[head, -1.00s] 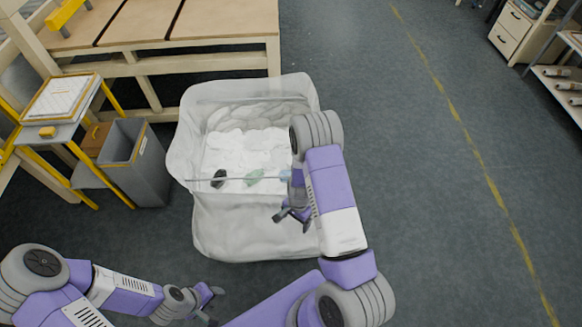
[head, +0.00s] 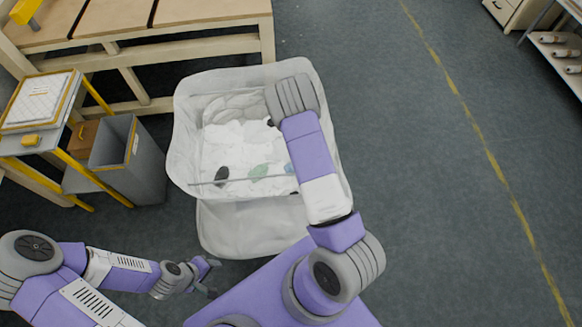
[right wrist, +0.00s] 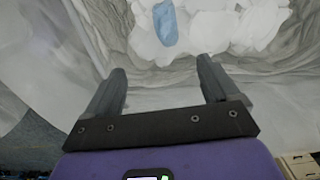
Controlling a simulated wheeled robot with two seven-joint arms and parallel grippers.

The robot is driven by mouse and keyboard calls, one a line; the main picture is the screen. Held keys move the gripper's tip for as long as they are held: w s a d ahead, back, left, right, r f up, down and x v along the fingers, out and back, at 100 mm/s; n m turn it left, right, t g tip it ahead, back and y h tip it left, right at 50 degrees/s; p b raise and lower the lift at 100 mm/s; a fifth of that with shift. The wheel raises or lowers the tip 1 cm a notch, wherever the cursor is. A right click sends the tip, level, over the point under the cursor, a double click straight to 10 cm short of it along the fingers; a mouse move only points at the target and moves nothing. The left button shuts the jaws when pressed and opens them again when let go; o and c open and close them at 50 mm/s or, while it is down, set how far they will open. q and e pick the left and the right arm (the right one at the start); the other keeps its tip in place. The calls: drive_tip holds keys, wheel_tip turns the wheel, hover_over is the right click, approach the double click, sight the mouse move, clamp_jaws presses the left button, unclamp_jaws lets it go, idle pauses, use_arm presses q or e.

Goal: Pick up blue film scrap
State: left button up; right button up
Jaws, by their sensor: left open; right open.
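The blue film scrap (right wrist: 165,22) lies on white wadding inside the big pale bag (head: 184,110). It shows at the top of the right wrist view, and in the head view a small bit of it (head: 289,167) shows beside my right arm. My right gripper (right wrist: 162,78) is open and empty over the bag, with the scrap beyond its fingertips; in the head view the arm mostly hides this gripper. My left gripper (head: 209,276) is open and empty, low in front of the bag, to the left.
A dark scrap (head: 221,176) and a green scrap (head: 258,172) also lie on the wadding. A grey bin (head: 140,165) and a small yellow-framed stand (head: 38,100) are left of the bag. A wooden table (head: 200,22) is behind. The floor to the right is clear.

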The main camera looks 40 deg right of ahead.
drive_tip(key=f+b, duration=0.5)
drive_tip(key=f, duration=0.2)
drive_tip(key=w+f+b, duration=0.1)
drive_tip(key=f+b, duration=0.4)
drive_tip(key=f, duration=0.2)
drive_tip(key=f+b, duration=0.5)
drive_tip(key=f, duration=0.2)
drive_tip(key=shift+w+d+f+b, duration=0.15)
drive_tip(key=shift+d+f+b, duration=0.15)
drive_tip(key=shift+f+b, duration=0.05)
drive_tip(key=shift+c, duration=0.6)
use_arm(q)
wheel_tip(320, 180, down, 17)
drive_tip(key=w, duration=0.1)
drive_tip(key=shift+w, duration=0.25)
use_arm(e)
drive_tip(key=c, duration=1)
drive_tip(key=shift+r, duration=0.15)
